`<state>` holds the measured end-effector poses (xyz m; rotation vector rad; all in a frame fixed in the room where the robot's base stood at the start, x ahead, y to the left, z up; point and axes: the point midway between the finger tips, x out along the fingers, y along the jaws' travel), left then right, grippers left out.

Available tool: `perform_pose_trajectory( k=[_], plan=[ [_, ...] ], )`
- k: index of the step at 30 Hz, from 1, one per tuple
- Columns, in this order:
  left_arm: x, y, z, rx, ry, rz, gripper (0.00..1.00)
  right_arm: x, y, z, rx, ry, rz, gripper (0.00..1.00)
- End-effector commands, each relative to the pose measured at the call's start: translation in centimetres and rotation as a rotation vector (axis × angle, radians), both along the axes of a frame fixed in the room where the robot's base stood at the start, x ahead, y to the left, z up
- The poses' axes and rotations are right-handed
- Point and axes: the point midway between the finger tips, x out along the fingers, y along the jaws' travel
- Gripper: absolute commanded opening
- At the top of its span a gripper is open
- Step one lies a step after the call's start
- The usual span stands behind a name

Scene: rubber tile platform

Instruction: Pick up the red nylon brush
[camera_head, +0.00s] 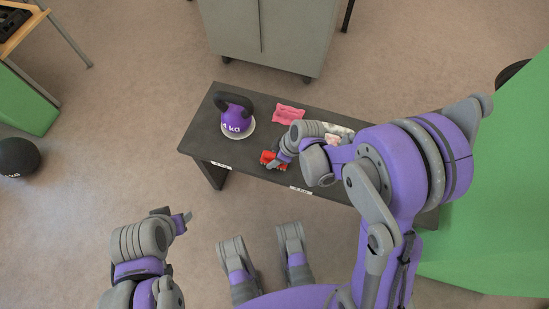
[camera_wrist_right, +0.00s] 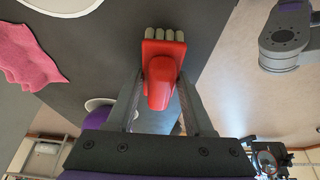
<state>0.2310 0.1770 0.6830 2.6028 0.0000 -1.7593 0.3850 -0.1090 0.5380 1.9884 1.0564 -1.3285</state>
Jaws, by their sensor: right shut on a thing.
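The red nylon brush (camera_head: 268,159) is at the front edge of the dark platform in the head view. In the right wrist view the brush (camera_wrist_right: 163,78) has a red body and a row of pale bristle tufts at its far end. My right gripper (camera_wrist_right: 160,97) is shut on the brush, one finger on each side of it. In the head view my right gripper (camera_head: 284,157) and arm partly hide it. Whether it touches the platform I cannot tell. My left gripper (camera_head: 178,218) is empty, away from the platform at lower left; its opening is unclear.
The dark platform (camera_head: 200,135) carries a purple kettlebell (camera_head: 237,118) on a pale plate and a pink cloth (camera_head: 288,114). Pale items behind my right arm are partly hidden. A grey cabinet (camera_head: 270,40) stands behind. A black ball (camera_head: 18,157) lies at far left.

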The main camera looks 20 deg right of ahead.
Motion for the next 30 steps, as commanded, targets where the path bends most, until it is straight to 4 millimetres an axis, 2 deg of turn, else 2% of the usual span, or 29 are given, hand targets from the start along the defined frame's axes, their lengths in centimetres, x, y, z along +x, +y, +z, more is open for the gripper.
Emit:
perform_pose_trajectory(
  k=[1, 4, 14, 17, 24, 30],
  plan=[
    [0.0, 0.0, 0.0, 0.000, 0.000, 0.000, 0.50, 0.0, 0.0, 0.0, 0.000, 0.000, 0.000, 0.17],
    [0.0, 0.0, 0.0, 0.000, 0.000, 0.000, 0.50, 0.0, 0.0, 0.0, 0.000, 0.000, 0.000, 0.00],
    [0.0, 0.0, 0.3, 0.000, -0.001, 0.000, 0.50, 0.0, 0.0, 0.6, 0.000, 0.000, 0.000, 0.00],
    [-0.1, 0.0, 1.0, 0.000, -0.003, 0.000, 0.50, -0.1, 0.0, 2.1, 0.001, -0.001, 0.000, 0.00],
    [-0.4, 0.0, 3.2, 0.000, -0.010, 0.000, 0.50, -0.1, 0.0, 7.2, 0.000, -0.001, 0.000, 0.00],
    [-0.5, 0.0, 4.1, 0.000, -0.013, 0.000, 0.50, 0.0, 0.0, 9.6, 0.000, 0.000, 0.000, 0.00]
  ],
)
